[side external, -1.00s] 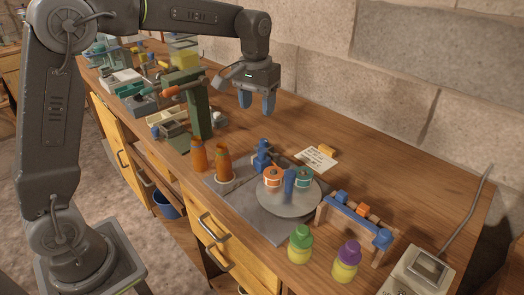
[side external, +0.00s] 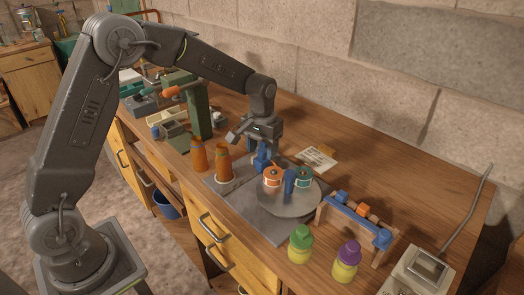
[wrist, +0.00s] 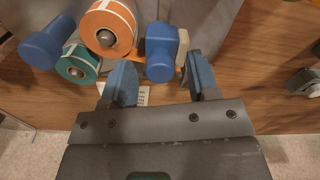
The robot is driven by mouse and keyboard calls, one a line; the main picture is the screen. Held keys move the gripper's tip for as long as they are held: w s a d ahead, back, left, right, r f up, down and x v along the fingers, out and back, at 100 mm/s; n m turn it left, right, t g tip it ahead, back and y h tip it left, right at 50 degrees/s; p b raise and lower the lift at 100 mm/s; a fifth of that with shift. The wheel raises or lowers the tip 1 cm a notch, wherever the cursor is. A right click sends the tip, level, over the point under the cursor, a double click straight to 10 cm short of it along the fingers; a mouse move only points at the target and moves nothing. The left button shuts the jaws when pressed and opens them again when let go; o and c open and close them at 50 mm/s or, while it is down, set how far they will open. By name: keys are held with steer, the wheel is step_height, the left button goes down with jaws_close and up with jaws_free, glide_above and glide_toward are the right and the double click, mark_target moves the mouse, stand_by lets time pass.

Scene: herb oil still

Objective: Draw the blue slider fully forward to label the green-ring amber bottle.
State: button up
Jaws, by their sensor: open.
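The blue slider (side external: 262,160) stands at the back of the grey plate, behind the label rolls. In the wrist view its blue knob (wrist: 161,50) lies between the ends of my open fingers, with a gap on either side. My gripper (wrist: 160,72) holds nothing; in the side view it is low over the slider (side external: 260,152), its fingertips partly hidden. Two amber bottles stand left of it: one on the bench (side external: 199,156), one on a pale round seat on the plate (side external: 223,163). Their ring colours are too small to tell surely.
A turntable (side external: 300,208) carries an orange roll (side external: 272,177), a teal roll (side external: 304,176) and a blue centre knob (side external: 290,181) close to the slider. A green press (side external: 200,110) stands left. Green-capped (side external: 300,245) and purple-capped (side external: 346,262) jars stand in front.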

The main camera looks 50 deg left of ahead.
steer(key=shift+f, duration=0.55)
jaws_close()
